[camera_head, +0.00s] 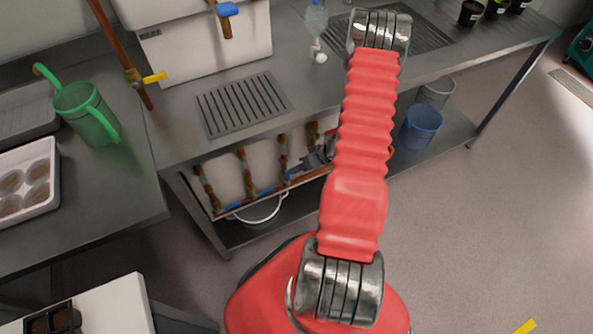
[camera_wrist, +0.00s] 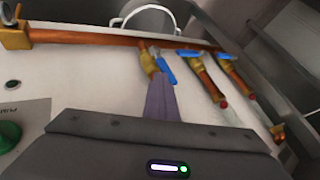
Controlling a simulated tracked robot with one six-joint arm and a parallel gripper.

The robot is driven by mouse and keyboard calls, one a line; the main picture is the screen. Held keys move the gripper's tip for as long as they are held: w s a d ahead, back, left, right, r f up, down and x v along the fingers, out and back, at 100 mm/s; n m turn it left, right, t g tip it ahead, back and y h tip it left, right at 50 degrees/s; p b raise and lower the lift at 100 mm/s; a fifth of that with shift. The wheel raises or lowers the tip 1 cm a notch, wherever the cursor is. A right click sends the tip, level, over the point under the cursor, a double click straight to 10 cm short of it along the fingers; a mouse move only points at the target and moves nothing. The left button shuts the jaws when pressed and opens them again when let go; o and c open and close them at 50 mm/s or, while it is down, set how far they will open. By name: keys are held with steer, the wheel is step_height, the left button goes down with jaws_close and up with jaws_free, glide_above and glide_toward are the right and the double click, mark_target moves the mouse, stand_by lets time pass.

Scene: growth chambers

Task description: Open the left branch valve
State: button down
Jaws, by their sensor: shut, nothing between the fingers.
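A copper pipe manifold on a white panel (camera_head: 265,172) stands under the bench, with several branches. The leftmost branch valve (camera_head: 232,215) has a blue handle low on the panel. In the wrist view the panel appears turned about, with the pipe (camera_wrist: 95,37) along the top and blue handles at a near valve (camera_wrist: 150,62), a middle valve (camera_wrist: 197,60) and a far right one (camera_wrist: 232,65). The near blue handle is slanted; the other two lie across their branches. My gripper (camera_wrist: 159,80) is shut and empty, its tips beside the near handle; contact is unclear.
The bench top (camera_head: 310,75) overhangs the manifold. A blue bucket (camera_head: 420,125) stands on the lower shelf at right.

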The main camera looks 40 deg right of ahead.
steer(key=shift+w+a+r, duration=0.1)
steer(key=shift+a+r, duration=0.1)
steer(key=shift+a, duration=0.4)
steer(key=d+f+v, duration=0.1)
steer(key=d+v, duration=0.1)
steer(key=v, duration=1)
steer(key=shift+d, duration=0.25)
stand_by(0.4)
